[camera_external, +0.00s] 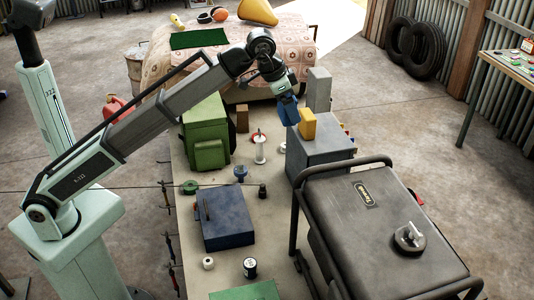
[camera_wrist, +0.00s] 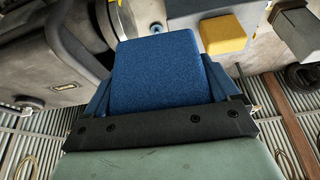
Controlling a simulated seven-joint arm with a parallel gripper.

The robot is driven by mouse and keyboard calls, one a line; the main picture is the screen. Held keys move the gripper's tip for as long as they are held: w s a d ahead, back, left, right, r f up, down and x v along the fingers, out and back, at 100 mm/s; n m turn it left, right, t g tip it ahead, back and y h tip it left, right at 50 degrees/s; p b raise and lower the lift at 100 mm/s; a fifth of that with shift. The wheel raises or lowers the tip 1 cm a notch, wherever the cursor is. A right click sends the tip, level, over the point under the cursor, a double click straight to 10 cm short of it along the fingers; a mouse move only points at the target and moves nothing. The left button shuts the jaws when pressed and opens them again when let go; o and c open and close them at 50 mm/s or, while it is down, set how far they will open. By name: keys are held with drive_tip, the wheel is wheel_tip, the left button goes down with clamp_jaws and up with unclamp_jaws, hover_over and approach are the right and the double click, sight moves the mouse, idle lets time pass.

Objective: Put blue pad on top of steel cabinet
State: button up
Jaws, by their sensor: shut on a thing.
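My gripper (camera_external: 284,92) is shut on the blue pad (camera_external: 289,112) and holds it in the air. In the wrist view the pad (camera_wrist: 160,70) fills the middle, just beyond the dark gripper bar (camera_wrist: 160,125); it hides much of the jaws. The grey box that looks like the steel cabinet (camera_external: 320,158) stands on the bench right of centre. A yellow block (camera_external: 308,124) sits on its top, close to the pad in the external view; it also shows in the wrist view (camera_wrist: 222,34). Whether pad and block touch cannot be told.
A tall grey block (camera_external: 318,90) rises behind the yellow block. A dark generator with a tube frame (camera_external: 385,215) stands in front of the cabinet. A green canister (camera_external: 206,135), a blue box (camera_external: 226,218) and several small spools share the bench (camera_external: 188,258).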

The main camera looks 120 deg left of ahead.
drive_tip(key=w+a, duration=0.3)
drive_tip(key=a, duration=0.9)
drive_tip(key=w+a, duration=0.3)
drive_tip(key=a, duration=0.8)
drive_tip(key=shift+n, duration=0.3)
drive_tip(key=shift+s+a+f, duration=0.1)
drive_tip(key=shift+f, duration=3.75)
drive_tip(key=shift+s+f, duration=0.1)
drive_tip(key=shift+f, duration=3.75)
drive_tip(key=shift+f, duration=0.15)
drive_tip(key=o, duration=0.8)
drive_tip(key=shift+c, duration=0.2)
drive_tip(key=v, duration=1.2)
drive_tip(key=shift+w, duration=0.2)
